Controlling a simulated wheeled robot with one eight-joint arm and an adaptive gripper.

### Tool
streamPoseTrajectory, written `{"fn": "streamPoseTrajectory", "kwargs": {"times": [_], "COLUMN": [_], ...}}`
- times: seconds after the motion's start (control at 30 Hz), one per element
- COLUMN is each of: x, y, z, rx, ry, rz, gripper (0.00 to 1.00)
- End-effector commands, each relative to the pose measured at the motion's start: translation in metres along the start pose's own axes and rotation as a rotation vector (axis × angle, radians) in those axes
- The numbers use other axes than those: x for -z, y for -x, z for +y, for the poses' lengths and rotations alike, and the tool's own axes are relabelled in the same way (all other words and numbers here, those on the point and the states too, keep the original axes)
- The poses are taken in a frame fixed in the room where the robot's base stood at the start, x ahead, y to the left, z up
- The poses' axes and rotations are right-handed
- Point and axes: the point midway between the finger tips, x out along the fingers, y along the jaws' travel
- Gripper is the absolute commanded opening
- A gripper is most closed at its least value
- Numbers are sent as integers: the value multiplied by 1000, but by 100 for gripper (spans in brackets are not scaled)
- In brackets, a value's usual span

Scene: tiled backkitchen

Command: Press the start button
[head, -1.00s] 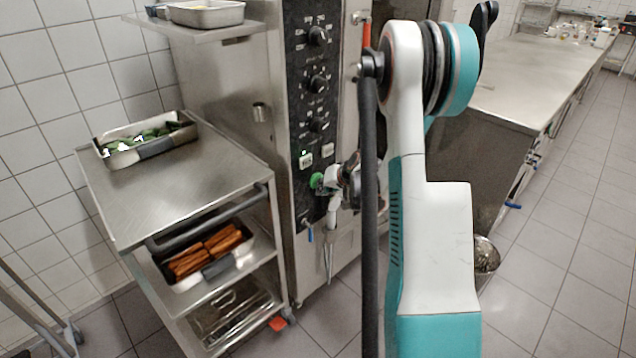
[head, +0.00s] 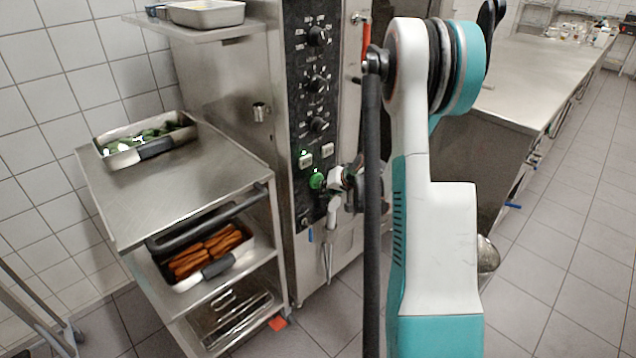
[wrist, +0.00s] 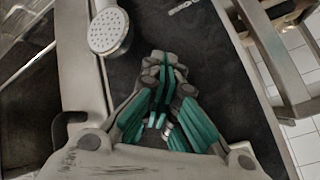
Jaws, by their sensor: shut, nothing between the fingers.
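A round green button (head: 316,180) glows on the black control panel (head: 303,110) of the steel oven in the head view; I take it as the start button. My gripper (head: 328,179) is right beside it, partly hidden by my arm; whether they touch is not clear. The wrist view shows my gripper (wrist: 163,68) with its teal-lined fingers shut and empty against a dark surface. The button is not visible in the wrist view.
Two pale switches (head: 305,160) and several knobs sit above the green button. A hand shower (wrist: 110,30) hangs close by. A steel trolley (head: 190,190) with trays stands left of the oven. A steel counter (head: 545,75) is at right, beside open floor.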

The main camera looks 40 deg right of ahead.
Motion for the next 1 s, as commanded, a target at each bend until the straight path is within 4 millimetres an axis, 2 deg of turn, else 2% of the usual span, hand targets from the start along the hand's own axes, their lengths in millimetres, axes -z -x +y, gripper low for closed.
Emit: {"fn": "streamPoseTrajectory", "kwargs": {"times": [0.33, 0.8, 1.0], "x": [-2, -22, -26], "y": [2, 30, 35], "z": [2, 22, 26], "rx": [-1, -1, 0], "ry": [0, -1, 0], "rz": [0, 0, 0], "gripper": [0, 0, 0]}}
